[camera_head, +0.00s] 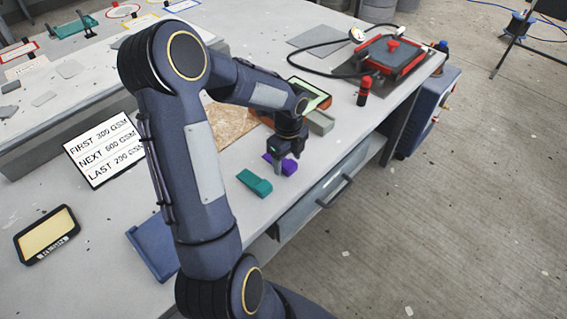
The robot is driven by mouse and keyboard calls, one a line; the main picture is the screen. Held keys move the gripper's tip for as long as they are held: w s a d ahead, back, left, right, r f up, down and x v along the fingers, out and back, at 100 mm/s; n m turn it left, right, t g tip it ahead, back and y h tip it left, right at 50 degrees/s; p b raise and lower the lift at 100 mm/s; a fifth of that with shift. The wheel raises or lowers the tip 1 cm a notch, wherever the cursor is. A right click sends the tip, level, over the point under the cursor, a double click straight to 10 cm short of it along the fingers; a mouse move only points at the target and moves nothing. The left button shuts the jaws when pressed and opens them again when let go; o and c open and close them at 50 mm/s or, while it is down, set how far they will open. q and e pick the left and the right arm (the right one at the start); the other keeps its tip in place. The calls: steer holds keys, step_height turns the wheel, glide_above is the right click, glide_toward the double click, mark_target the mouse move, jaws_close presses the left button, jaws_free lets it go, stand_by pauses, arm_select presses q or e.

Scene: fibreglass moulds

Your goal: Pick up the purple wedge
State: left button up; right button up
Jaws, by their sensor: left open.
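The purple wedge (289,167) lies on the grey table near its front edge, partly hidden by my left gripper. My left gripper (279,168) points down at the wedge, with its fingers open and right at it. I cannot tell whether the fingers touch the wedge or stand around it. A teal wedge (255,183) lies on the table just left of and nearer than the purple one. My right gripper is not in view.
A sign with "FIRST 300 GSM" (103,150), a yellow-faced device (47,235) and a blue tray (150,250) lie to the left. An orange-rimmed box (318,92), a grey block (320,122), a red bottle (364,91) and a red-framed mould (393,58) stand beyond the gripper.

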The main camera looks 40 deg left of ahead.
arm_select(q)
steer(key=shift+f, duration=0.2)
steer(key=c, duration=1.1)
steer(key=shift+r, duration=0.15)
steer(key=shift+r, duration=0.65)
steer(key=s+d+r, duration=0.1)
steer(key=s+r, duration=0.2)
steer(key=s, duration=0.1)
steer(key=s+d+r, duration=0.1)
steer(key=s+r, duration=0.3)
steer(key=s, duration=0.1)
steer(key=s+d+r, duration=0.1)
steer(key=s+r, duration=0.3)
steer(key=shift+s+d+r+b, duration=0.1)
steer(key=shift+s+r+b, duration=0.15)
steer(key=shift+s+b, duration=0.1)
